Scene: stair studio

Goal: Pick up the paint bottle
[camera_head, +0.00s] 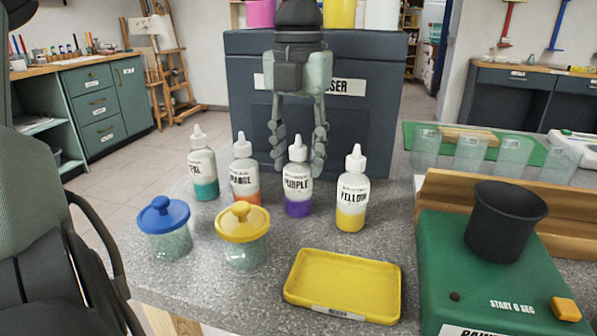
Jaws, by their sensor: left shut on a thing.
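A white paint bottle with a purple lower part, labelled PURPLE (297,188), stands upright on the grey speckled counter (215,290). My left gripper (298,160) points down from above, with a finger on each side of this bottle's upper part. It is shut on the bottle, whose base appears to be still on the counter. Similar bottles stand in a row: teal (204,170), orange (244,178) and yellow (351,195). My right gripper is not in view.
Two lidded jars, blue (164,225) and yellow (243,232), and a yellow tray (344,284) stand in front. A green machine (448,260) with a black cup (503,225) is at right. A dark dispenser cabinet (380,110) rises behind the bottles.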

